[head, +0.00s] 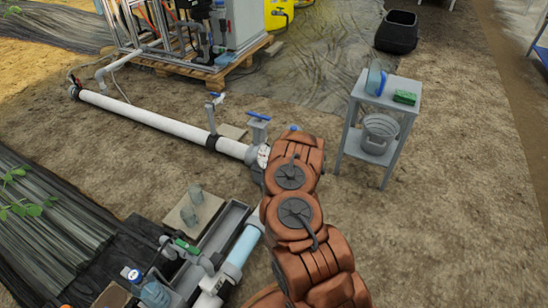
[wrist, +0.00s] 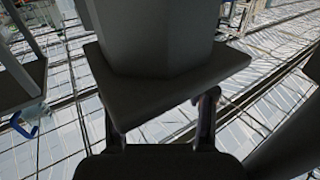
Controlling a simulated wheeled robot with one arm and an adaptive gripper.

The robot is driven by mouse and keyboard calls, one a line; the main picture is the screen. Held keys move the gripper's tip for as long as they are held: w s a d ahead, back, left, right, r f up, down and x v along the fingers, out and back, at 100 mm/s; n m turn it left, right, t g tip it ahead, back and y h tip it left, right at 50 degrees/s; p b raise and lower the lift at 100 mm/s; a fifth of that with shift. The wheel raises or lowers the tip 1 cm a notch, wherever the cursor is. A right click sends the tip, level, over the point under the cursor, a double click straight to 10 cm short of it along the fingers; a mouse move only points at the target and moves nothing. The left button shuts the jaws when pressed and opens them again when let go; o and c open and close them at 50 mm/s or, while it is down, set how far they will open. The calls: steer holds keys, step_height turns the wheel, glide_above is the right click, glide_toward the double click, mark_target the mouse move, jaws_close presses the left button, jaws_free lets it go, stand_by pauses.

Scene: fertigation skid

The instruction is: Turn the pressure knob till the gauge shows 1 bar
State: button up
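In the head view a small pale dial with a red mark (head: 263,156), perhaps the gauge, sits on the pipe beside my copper arm; its reading is too small to make out. I cannot identify the pressure knob. In the wrist view a dark grey block with a square flange (wrist: 175,85) fills the upper middle, close to my gripper (wrist: 162,128). The two fingers stand apart below and beside the flange, with a gap between them. Their tips are partly hidden, and I cannot tell whether they touch the block. My gripper is hidden in the head view.
A white pipe (head: 150,118) carries two blue-handled valves, one nearer (head: 258,117) and one farther (head: 216,95). A grey stand (head: 358,118) with a bucket (head: 379,134) is to the right. Bare ground is at lower right.

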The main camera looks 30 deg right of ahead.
steer(key=shift+o, duration=0.8)
steer(key=shift+s, duration=0.1)
steer(key=shift+s+a+f, duration=0.1)
steer(key=shift+s+a, duration=0.15)
steer(key=shift+s, duration=0.45)
steer(key=v, duration=0.6)
steer(key=shift+a, duration=0.3)
steer(key=shift+s, duration=0.15)
steer(key=shift+c, duration=0.4)
